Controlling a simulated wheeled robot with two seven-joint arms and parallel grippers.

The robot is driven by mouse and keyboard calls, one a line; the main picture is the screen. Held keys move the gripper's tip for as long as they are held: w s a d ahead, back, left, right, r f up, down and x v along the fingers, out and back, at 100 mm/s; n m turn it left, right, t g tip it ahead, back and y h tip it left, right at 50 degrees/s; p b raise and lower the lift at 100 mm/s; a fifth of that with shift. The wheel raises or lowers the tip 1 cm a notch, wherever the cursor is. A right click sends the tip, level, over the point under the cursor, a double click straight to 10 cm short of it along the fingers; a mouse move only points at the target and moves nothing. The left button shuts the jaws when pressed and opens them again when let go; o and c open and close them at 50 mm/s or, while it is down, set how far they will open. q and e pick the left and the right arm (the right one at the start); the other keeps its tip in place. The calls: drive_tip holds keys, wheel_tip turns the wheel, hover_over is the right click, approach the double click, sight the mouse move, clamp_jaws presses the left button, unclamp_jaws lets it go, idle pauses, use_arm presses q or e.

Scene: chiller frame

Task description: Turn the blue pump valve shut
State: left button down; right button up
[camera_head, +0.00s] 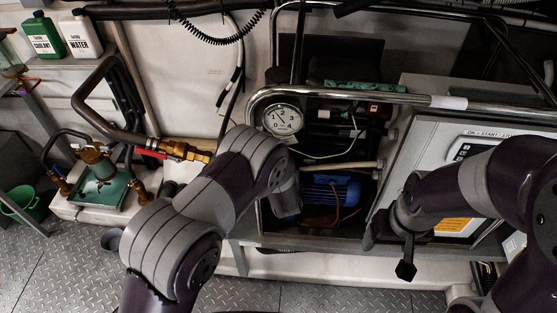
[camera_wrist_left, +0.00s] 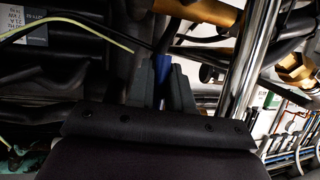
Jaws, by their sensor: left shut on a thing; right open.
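In the left wrist view my left gripper (camera_wrist_left: 162,88) is shut on a narrow blue piece, which I take to be the blue pump valve's handle (camera_wrist_left: 162,66). Only a small part of the blue shows between the two dark fingers, so I cannot tell how far it is turned. In the head view my left arm reaches into the chiller frame, and its wrist and hand hide the valve and the fingertips. My right gripper (camera_head: 390,250) is open and empty in front of the frame's right side, apart from everything.
A blue motor (camera_head: 331,190) sits low inside the frame, below a round gauge (camera_head: 283,119). A chrome rail (camera_head: 345,95) crosses the top. A white control box (camera_head: 440,150) stands at the right. A brass fitting (camera_head: 185,151) on a hose is left of my arm.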

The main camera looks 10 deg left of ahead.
use_arm(q)
drive_tip(key=c, duration=1.1)
unclamp_jaws()
drive_tip(key=b+v, duration=0.1)
drive_tip(key=v, duration=1.1)
drive_tip(key=shift+s+r, duration=0.2)
drive_tip(key=shift+s, duration=0.15)
